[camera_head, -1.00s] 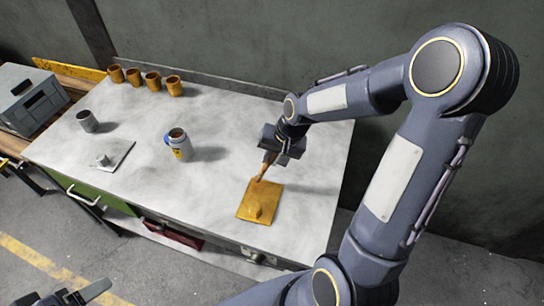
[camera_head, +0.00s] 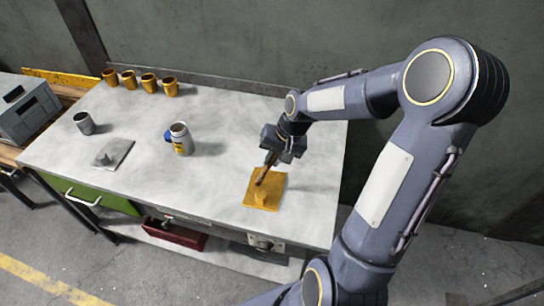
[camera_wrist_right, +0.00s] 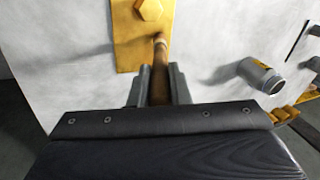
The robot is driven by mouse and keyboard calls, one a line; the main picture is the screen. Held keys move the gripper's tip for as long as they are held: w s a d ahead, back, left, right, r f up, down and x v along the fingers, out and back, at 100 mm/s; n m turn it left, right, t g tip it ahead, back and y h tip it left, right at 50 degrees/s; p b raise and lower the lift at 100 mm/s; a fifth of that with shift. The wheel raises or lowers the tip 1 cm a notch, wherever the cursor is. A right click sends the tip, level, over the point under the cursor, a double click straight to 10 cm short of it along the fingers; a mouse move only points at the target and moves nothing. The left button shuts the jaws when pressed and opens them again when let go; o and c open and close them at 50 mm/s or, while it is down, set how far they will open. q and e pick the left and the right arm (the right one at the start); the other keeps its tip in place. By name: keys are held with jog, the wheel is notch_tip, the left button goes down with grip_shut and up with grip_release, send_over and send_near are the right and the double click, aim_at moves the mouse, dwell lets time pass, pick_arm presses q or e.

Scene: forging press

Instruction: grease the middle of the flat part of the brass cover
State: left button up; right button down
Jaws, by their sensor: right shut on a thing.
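The brass cover (camera_head: 278,187) is a flat yellow square plate with a raised knob, lying near the front right of the workbench. The wrist view shows its plate (camera_wrist_right: 130,50) and hexagonal knob (camera_wrist_right: 151,10). My right gripper (camera_head: 272,156) is above the cover's far edge, shut on the brown handle of a brush (camera_head: 265,172). The brush slants down, and its tip overlaps the plate beside the knob. The wrist view shows the brush (camera_wrist_right: 160,75) between the fingers (camera_wrist_right: 158,90). I cannot tell whether the tip touches the brass. My left gripper is out of view.
A grey tin with a yellow label (camera_head: 181,140) stands left of the cover. A grey plate with a knob (camera_head: 113,153) and a grey cup (camera_head: 85,123) are farther left. Several orange cups (camera_head: 148,83) line the back. The bench (camera_head: 215,185) is clear between tin and cover.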

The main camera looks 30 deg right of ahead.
jog(key=shift+f+b, duration=0.35)
jog(key=shift+f, duration=0.2)
dwell(0.9)
jog(key=shift+s+a, duration=0.1)
jog(key=shift+s+a+r, duration=0.1)
jog(key=shift+s+a, duration=0.1)
jog(key=shift+w+d, duration=0.65)
jog(key=shift+s+a+f, duration=0.2)
jog(key=shift+s+a, duration=0.45)
jog(key=shift+d, duration=0.1)
